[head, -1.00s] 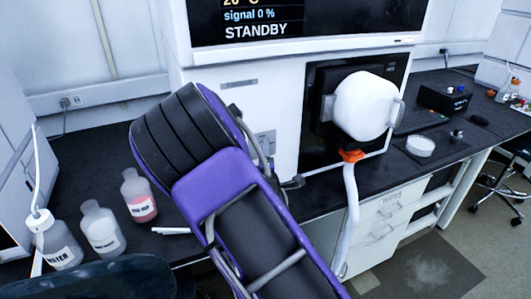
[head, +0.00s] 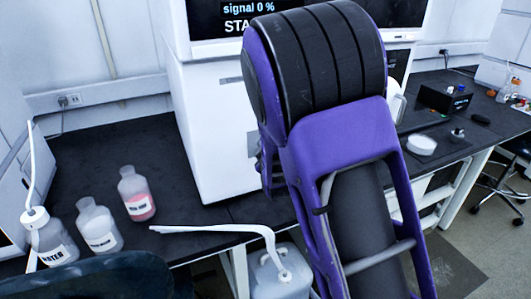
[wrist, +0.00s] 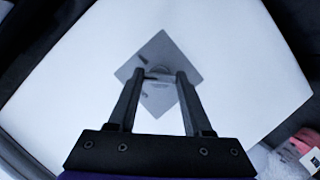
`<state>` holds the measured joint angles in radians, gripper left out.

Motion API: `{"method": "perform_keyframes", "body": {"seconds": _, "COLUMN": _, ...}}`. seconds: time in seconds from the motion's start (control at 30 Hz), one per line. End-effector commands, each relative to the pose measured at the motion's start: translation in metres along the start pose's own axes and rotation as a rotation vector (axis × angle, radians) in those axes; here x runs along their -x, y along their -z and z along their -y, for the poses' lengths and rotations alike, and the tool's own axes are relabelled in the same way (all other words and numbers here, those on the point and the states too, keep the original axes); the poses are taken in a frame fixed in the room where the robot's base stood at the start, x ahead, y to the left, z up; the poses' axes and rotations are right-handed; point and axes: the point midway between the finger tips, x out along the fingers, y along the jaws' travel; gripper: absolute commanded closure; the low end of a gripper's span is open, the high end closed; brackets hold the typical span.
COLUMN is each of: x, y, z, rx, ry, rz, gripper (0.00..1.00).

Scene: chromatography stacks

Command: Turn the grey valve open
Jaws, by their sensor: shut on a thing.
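The grey valve (wrist: 160,74) sits on a grey square plate (wrist: 160,100) on the white face of the instrument, in the middle of the wrist view. My gripper (wrist: 159,76) reaches it with one finger on each side and is shut on its handle. The plate looks tilted like a diamond in this view. In the head view the instrument (head: 212,140) shows, but my arm hides the valve and the gripper's fingertips.
On the black bench (head: 95,165) stand a water bottle (head: 48,240), a clear bottle (head: 98,228) and a pink-filled bottle (head: 137,195). A jug with a white tube (head: 283,275) is below the bench front. A white dish (head: 421,145) lies at right.

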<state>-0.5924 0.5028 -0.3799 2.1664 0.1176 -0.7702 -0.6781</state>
Motion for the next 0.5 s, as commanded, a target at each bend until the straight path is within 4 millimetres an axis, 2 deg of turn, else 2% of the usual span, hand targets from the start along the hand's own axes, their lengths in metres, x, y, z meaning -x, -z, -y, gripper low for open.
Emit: {"method": "perform_keyframes", "body": {"seconds": 0.5, "x": -0.0004, "y": -0.0017, "z": -0.0062, "rx": -0.441, "ry": 0.178, "rz": 0.001, "gripper": 1.00}}
